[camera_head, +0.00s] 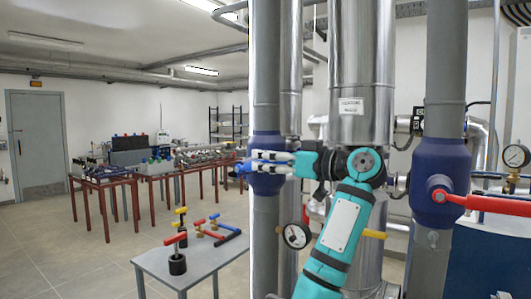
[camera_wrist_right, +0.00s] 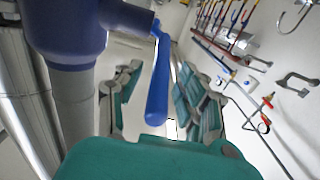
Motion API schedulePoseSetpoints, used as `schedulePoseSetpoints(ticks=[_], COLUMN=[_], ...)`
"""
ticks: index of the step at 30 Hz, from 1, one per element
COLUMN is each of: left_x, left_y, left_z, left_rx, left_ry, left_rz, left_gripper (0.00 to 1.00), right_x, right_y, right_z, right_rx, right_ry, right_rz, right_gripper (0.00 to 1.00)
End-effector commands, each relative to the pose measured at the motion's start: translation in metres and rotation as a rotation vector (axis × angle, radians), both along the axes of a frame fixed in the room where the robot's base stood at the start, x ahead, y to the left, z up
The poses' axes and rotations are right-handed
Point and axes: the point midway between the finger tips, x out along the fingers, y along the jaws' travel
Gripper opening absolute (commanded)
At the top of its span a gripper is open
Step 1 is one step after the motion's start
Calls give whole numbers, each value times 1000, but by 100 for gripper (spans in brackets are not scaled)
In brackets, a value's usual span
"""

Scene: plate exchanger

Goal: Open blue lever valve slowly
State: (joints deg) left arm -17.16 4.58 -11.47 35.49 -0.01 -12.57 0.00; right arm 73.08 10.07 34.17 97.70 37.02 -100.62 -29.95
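The blue lever (camera_head: 243,168) sticks out to the left of a dark blue valve body (camera_head: 264,145) on a grey vertical pipe. In the right wrist view the blue lever (camera_wrist_right: 158,82) extends from the valve body (camera_wrist_right: 65,32) and lies between the two finger sides, with a visible gap on each side. My right gripper (camera_head: 262,162) points left, in front of the valve body, its fingers partly covering it. It is open and holds nothing. The lever's root is hidden behind the fingers in the head view. My left gripper is not in view.
A second valve (camera_head: 440,180) with a red lever (camera_head: 490,203) is on the right pipe. A grey table (camera_head: 200,262) with small valves stands at lower left. The floor left of it is clear.

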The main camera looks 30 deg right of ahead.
Motion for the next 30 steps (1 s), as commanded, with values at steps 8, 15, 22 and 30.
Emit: schedulePoseSetpoints(ticks=[8,15,22,30], left_x=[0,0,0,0], left_y=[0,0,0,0], left_z=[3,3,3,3], left_rx=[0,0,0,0], left_ry=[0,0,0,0], left_rz=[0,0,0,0], left_gripper=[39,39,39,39], right_x=[8,8,7,7], right_y=[3,3,3,3], right_z=[-1,-1,-1,-1], right_rx=[-1,-1,-1,-1], right_ry=[1,1,1,1], right_rz=[-2,-2,-2,-2], right_gripper=[39,22,0,0])
